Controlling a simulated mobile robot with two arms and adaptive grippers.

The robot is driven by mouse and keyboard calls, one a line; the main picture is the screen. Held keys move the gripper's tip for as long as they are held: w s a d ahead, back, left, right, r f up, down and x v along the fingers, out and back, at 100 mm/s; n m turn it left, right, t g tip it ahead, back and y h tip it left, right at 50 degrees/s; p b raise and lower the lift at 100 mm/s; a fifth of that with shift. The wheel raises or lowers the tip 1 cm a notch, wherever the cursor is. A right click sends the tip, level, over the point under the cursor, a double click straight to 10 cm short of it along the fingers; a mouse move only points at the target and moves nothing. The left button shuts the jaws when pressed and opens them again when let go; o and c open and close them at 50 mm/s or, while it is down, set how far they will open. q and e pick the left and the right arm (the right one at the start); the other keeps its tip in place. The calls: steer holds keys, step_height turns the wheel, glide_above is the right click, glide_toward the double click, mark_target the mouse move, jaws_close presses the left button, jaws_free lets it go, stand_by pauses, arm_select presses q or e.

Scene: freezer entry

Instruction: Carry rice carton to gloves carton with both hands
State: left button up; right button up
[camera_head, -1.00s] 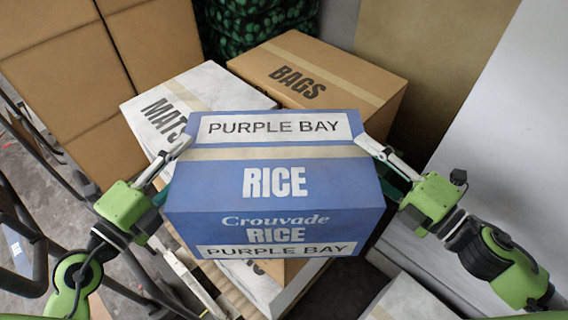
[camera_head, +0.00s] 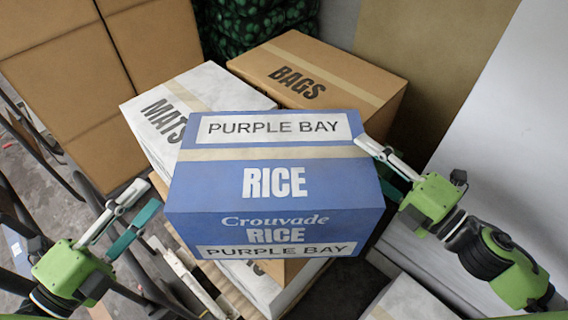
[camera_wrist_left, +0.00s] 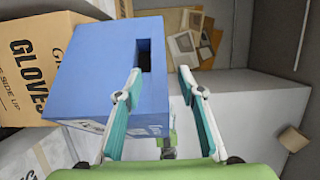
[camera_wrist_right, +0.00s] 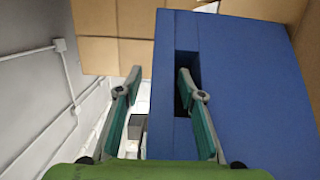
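The blue rice carton (camera_head: 330,195) is in the middle of the head view, above or on the stacked cartons; its support is hidden. Its side has a dark hand slot, seen in the left wrist view (camera_wrist_left: 143,55) and the right wrist view (camera_wrist_right: 187,75). The brown gloves carton (camera_wrist_left: 28,70) shows beside the blue carton in the left wrist view.
A white mats carton (camera_head: 205,85) and a brown bags carton (camera_head: 345,75) stand behind the rice carton. Tall brown cartons (camera_head: 60,65) are at the back left. A white surface (camera_head: 500,160) bounds the right. Dark metal tubing (camera_head: 20,220) is at the left.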

steer(key=shift+s, duration=0.1)
steer(key=v, duration=1.2)
steer(key=shift+r, duration=0.1)
stand_by(0.4)
